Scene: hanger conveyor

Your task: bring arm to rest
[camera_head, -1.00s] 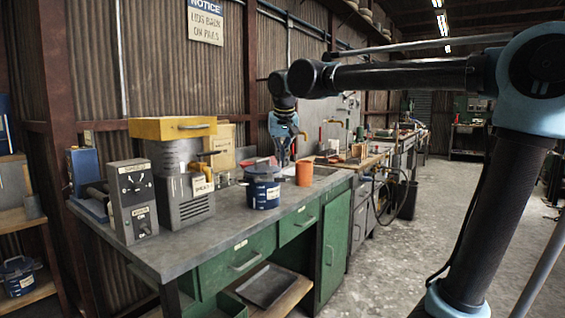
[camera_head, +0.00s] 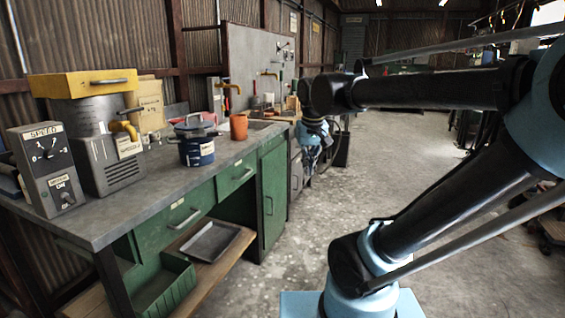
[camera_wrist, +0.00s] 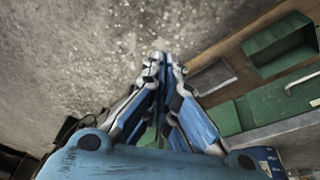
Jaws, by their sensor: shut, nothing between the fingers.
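My gripper (camera_wrist: 162,62) is shut and empty in the wrist view, its two blue-and-silver fingers close together. In the head view my gripper (camera_head: 309,172) hangs from the end of my arm, in front of the bench's right part; its fingertips are small and dark there. My arm reaches from the right side of the picture across to the left, with its wrist bent down. Concrete floor shows beyond the fingertips in the wrist view.
A grey-topped green workbench (camera_head: 110,215) runs along the left. On it stand a yellow-lidded machine (camera_head: 84,84), a control box (camera_head: 48,168), a blue pot (camera_head: 195,150) and an orange cup (camera_head: 239,127). A tray (camera_head: 210,241) lies on the lower shelf. Open floor lies right of the bench.

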